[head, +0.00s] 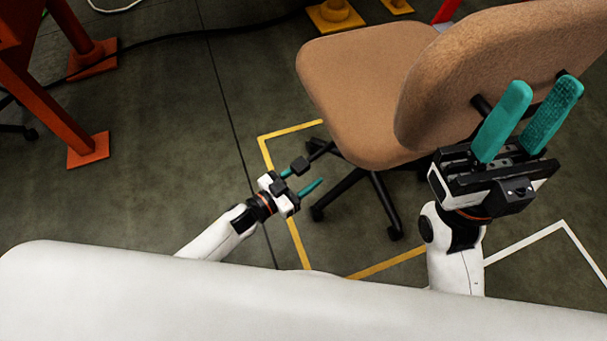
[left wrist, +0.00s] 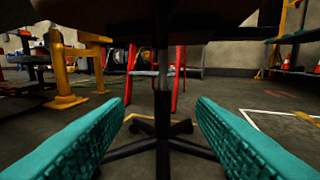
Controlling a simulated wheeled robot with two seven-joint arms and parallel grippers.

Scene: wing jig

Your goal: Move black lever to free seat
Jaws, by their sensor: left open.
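A brown office chair (head: 355,85) stands to the right of centre in the head view. A black lever (head: 319,150) with a blocky end sticks out from under the left front of its seat. My left gripper (head: 304,178) is open, with its teal fingers close to the lever's end; I cannot tell whether they touch it. In the left wrist view, the chair's black column (left wrist: 163,100) shows between the open fingers, farther off. The lever cannot be picked out there under the dark seat underside. My right gripper (head: 544,88) is open and empty, raised in front of the backrest.
The chair's black legs (head: 377,200) spread over the floor inside a yellow taped outline (head: 291,230). An orange-red stand (head: 60,85) is at the left, and a yellow base (head: 335,17) is at the back. The floor left of the chair is mostly clear.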

